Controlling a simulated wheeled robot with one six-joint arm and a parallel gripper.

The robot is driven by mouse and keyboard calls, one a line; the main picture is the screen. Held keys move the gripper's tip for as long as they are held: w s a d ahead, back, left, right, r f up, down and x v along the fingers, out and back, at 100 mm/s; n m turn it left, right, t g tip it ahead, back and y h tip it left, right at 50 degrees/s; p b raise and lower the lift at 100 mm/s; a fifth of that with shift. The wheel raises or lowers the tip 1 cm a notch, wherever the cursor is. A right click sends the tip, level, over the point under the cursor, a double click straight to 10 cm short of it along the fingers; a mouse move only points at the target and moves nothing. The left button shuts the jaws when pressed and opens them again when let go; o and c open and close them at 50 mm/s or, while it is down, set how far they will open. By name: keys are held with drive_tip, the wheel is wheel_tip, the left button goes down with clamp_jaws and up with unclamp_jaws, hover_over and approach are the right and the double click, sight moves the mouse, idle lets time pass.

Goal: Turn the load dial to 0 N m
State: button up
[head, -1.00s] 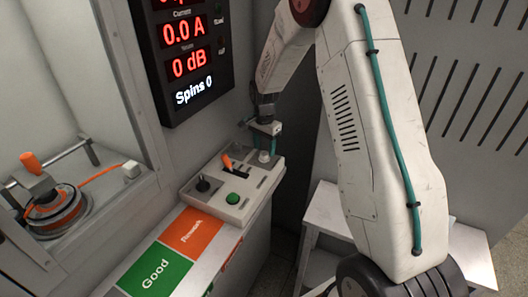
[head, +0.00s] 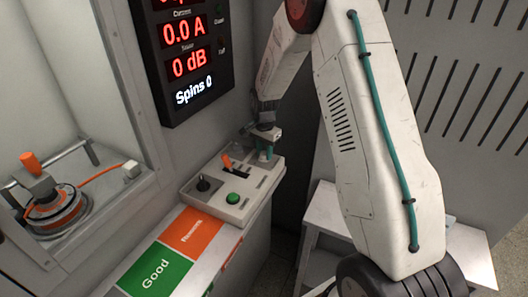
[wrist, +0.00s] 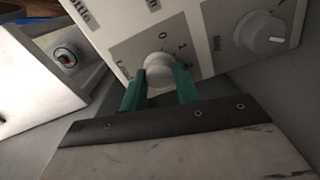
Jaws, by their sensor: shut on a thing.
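The load dial (wrist: 159,70) is a pale round knob on a grey square of the control box, with part of the word "Load" showing beside it in the wrist view. My gripper (wrist: 160,82) has its two green fingers on either side of the knob, shut on it. In the head view my gripper (head: 265,153) is at the back right of the control box (head: 232,210), and its fingers mostly hide the dial. The dial's pointer and set value cannot be made out.
A second white knob (wrist: 262,33) sits close to the right of the dial. The box also carries an orange lever (head: 227,161), a black knob (head: 203,185) and a green button (head: 233,198). A display (head: 190,65) hangs behind, reading 0.0 A, 0 dB and Spins 0.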

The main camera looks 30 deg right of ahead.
drive_tip(key=n, duration=0.7)
drive_tip(key=shift+n, duration=0.3)
drive_tip(key=n, duration=0.4)
drive_tip(key=shift+n, duration=2.2)
drive_tip(key=o, duration=1)
drive_tip(key=shift+c, duration=0.2)
